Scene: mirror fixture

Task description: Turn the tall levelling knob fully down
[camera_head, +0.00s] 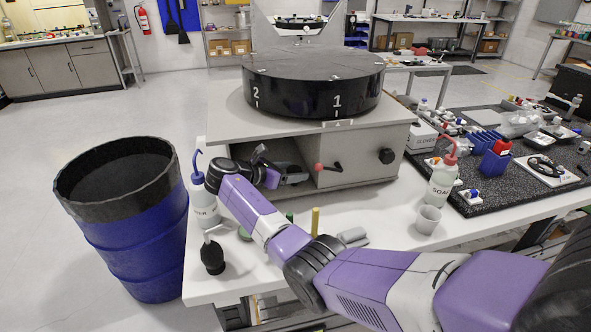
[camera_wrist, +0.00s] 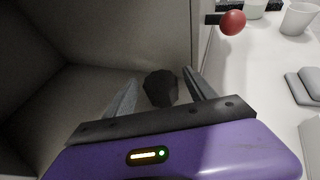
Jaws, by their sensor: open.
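A dark faceted knob (camera_wrist: 160,88) shows in the wrist view inside the grey recess of the fixture. It stands between the two fingers of my gripper (camera_wrist: 160,87), which are spread with space on both sides of it. I cannot tell how high the knob is set. In the head view my gripper (camera_head: 283,171) reaches into the open bay of the grey fixture (camera_head: 222,124), and the arm and bay hide the knob there. Another black knob (camera_head: 386,156) sits on the fixture's front face at the right.
A red-balled lever (camera_head: 319,167) juts from the fixture front near my gripper; its ball (camera_wrist: 232,22) shows in the wrist view. A wash bottle (camera_head: 204,203) stands close left of my arm.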

